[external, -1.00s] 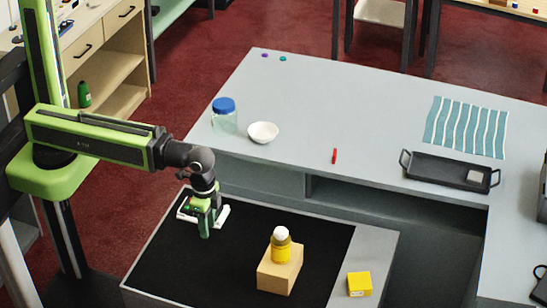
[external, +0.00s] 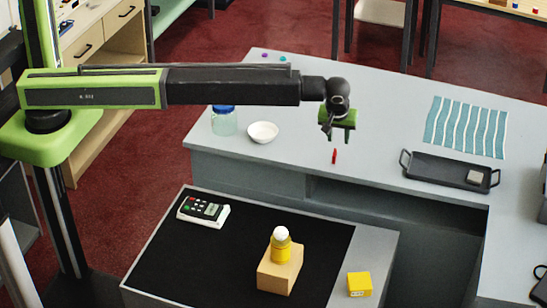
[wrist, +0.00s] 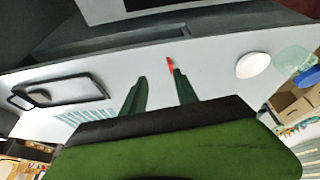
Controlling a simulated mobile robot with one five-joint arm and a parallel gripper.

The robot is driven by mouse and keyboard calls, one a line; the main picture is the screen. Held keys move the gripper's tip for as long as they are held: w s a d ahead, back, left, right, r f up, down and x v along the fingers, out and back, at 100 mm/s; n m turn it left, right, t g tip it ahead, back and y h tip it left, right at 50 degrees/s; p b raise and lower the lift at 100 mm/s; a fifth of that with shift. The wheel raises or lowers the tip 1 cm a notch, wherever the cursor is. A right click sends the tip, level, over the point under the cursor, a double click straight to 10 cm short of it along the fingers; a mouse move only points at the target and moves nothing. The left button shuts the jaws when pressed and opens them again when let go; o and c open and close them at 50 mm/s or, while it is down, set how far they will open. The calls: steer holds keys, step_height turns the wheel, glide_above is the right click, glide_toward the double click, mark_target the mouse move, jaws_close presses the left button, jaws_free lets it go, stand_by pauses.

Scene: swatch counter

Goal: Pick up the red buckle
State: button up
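The red buckle (external: 334,156) is a small, narrow red piece lying on the grey counter (external: 380,120) near its front edge. My gripper (external: 340,132) is above the counter, a little above and behind the buckle in the external view. In the wrist view the two green fingers of my gripper (wrist: 157,82) stand apart with nothing between them. The red buckle (wrist: 169,65) shows just beyond the tip of the right finger, which partly covers its lower end.
A white bowl (external: 263,132) and a blue-lidded jar (external: 224,122) stand left of the buckle. A black tray (external: 445,172) and a striped teal cloth (external: 466,127) lie to the right. A black mat below holds a calculator-like device (external: 203,211) and a bottle on a block (external: 280,270).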

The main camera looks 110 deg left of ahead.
steer(key=p, duration=0.1)
glide_toward(335, 152)
steer(key=f+b, duration=0.1)
steer(key=b, duration=0.5)
steer(key=a+f+b, duration=0.1)
steer(key=f+b, duration=0.1)
steer(key=b, duration=0.3)
steer(key=shift+w+a+f+n+b, duration=0.2)
steer(key=shift+n+b, duration=0.1)
steer(key=shift+b, duration=0.1)
steer(key=shift+r, duration=0.15)
steer(key=b+x, duration=0.5)
steer(key=shift+s+f, duration=0.15)
steer(key=shift+f, duration=0.1)
steer(key=shift+r, duration=0.2)
jaws_close()
